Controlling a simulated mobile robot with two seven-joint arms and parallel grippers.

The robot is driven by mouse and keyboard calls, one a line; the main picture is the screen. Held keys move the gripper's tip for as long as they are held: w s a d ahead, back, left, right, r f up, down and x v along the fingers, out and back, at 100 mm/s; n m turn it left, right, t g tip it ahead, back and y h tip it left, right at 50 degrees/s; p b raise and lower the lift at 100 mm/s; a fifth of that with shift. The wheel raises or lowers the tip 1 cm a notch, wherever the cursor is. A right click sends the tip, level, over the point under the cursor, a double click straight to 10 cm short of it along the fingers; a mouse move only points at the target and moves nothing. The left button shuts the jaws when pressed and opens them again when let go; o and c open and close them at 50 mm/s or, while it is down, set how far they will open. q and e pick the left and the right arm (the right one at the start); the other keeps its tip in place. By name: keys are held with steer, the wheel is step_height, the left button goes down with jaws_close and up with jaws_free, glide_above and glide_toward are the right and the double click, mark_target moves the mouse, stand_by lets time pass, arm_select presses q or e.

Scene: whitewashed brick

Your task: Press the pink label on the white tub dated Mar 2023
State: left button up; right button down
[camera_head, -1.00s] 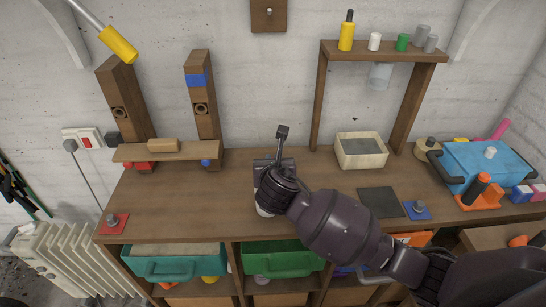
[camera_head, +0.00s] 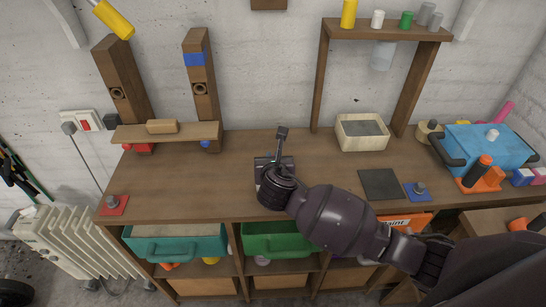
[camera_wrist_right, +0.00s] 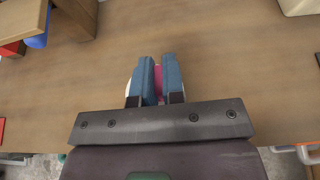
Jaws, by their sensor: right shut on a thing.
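My right gripper (camera_head: 273,180) is over the middle of the workbench, pointing down. In the right wrist view its two blue fingers (camera_wrist_right: 158,80) are close together, shut on a pink thing (camera_wrist_right: 158,83), which looks like the pink label. Only a narrow strip of pink shows between the fingers. A white edge (camera_wrist_right: 128,88), probably of a white tub, shows beside the left finger. The fingers hide most of it, and no date can be read. I cannot tell whether the label touches the tub. My left gripper is not in view.
A pale box (camera_head: 362,133) and a dark mat (camera_head: 381,184) lie right of my arm. A blue toolbox (camera_head: 487,148) stands at the right end. Wooden posts with a shelf (camera_head: 167,132) stand back left.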

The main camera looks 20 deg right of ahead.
steer(key=shift+f, duration=0.15)
stand_by(0.5)
steer(key=c, duration=1.1)
jaws_free()
steer(key=shift+c, duration=0.2)
steer(key=v, duration=1.1)
steer(key=shift+f, duration=0.1)
